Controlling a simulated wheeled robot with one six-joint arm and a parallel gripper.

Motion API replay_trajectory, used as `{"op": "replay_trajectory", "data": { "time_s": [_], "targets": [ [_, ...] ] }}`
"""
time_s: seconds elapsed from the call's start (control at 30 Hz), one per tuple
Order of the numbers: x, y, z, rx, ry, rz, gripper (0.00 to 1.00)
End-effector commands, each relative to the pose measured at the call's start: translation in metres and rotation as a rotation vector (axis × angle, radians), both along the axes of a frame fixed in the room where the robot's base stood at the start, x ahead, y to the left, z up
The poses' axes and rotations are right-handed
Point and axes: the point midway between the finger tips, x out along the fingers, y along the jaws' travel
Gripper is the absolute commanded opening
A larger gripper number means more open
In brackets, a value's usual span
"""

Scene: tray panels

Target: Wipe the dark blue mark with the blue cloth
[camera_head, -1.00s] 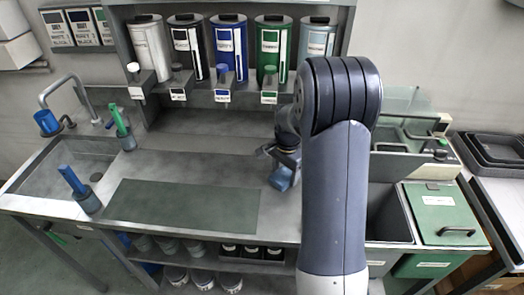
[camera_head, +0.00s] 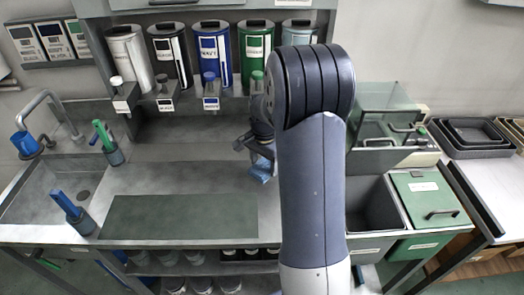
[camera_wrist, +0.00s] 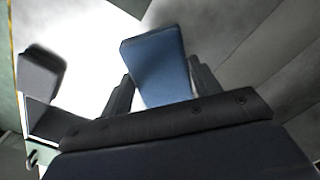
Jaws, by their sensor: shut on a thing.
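My gripper (camera_head: 260,150) is shut on the blue cloth (camera_head: 262,172), above the counter to the right of the green mat's back corner. In the wrist view, the cloth (camera_wrist: 157,62) shows as a blue folded block between the two dark fingers of my gripper (camera_wrist: 155,90). The cloth appears to be just above the grey counter (camera_head: 170,175), but I cannot tell whether it touches. I can make out no dark blue mark in either view. My arm covers the right part of the counter.
A green mat (camera_head: 180,217) lies at the counter's front. A sink (camera_head: 45,190) and two holders with blue (camera_head: 68,206) and green (camera_head: 101,134) handled tools stand left. Labelled canisters (camera_head: 213,55) line the back. An open bin (camera_head: 372,205) and a green-lidded bin (camera_head: 428,190) are right.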

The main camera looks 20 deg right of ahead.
Motion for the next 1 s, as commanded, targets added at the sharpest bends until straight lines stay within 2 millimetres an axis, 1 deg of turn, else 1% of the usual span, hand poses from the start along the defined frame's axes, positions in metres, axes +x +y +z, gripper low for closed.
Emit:
{"op": "replay_trajectory", "data": {
  "time_s": [0.03,0.1,0.33,1.0],
  "targets": [
    [-0.001,-0.001,0.009,0.0,-0.001,0.0,0.38],
    [-0.001,-0.002,0.015,0.0,-0.001,0.001,0.38],
    [-0.004,-0.004,0.032,0.0,-0.001,0.004,0.38],
    [-0.004,-0.004,0.032,0.0,-0.001,0.005,0.38]
  ]
}}
